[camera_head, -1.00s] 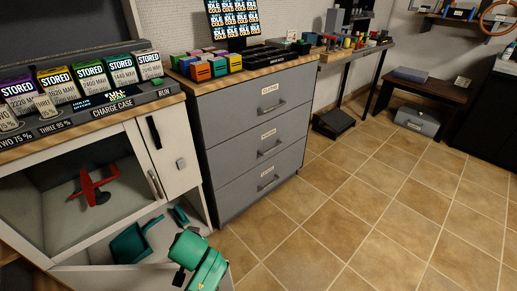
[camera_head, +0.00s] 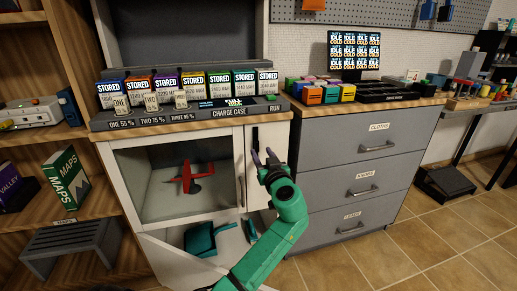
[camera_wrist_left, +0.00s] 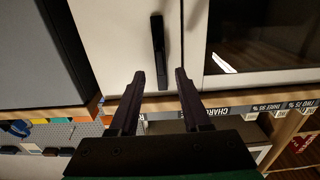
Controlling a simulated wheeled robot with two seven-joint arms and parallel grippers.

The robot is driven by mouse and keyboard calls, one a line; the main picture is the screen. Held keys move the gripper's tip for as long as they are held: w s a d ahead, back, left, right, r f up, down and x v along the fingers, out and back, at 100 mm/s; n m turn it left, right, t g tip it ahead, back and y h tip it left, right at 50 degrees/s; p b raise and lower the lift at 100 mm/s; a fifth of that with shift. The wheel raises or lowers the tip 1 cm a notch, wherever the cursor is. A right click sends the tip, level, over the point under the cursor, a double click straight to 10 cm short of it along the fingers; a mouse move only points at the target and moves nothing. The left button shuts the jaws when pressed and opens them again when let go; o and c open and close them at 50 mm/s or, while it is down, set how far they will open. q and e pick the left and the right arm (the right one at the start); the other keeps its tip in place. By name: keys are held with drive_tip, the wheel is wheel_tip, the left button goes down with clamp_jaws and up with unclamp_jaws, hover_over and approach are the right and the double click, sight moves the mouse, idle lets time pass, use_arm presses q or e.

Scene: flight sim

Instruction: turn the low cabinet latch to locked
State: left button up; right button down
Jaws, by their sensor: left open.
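The low white cabinet has a narrow door (camera_head: 262,195) at its right, bearing an upright black bar (camera_head: 254,138). The bar also shows in the wrist view (camera_wrist_left: 158,50), which is upside down. A small grey latch plate lower on this door was visible earlier; my gripper and arm now cover that area in the head view. I cannot tell which fitting is the named latch or read its setting. My left gripper (camera_head: 264,156) is open and empty in front of the door. In the wrist view its fingers (camera_wrist_left: 157,103) are spread, with nothing between the tips. My right gripper is out of view.
A red model plane (camera_head: 190,178) sits in the cabinet's upper bay, and teal pieces (camera_head: 200,239) lie in the lower one. A grey drawer unit (camera_head: 345,165) stands close on the right. A bookshelf (camera_head: 75,222) stands left. Tiled floor (camera_head: 440,240) is open at lower right.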

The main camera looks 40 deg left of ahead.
sight(258, 146)
use_arm(q)
drive_tip(key=x, duration=0.4)
drive_tip(key=shift+w+a, duration=0.15)
drive_tip(key=shift+a, duration=0.15)
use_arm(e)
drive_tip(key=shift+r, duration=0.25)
use_arm(q)
clamp_jaws()
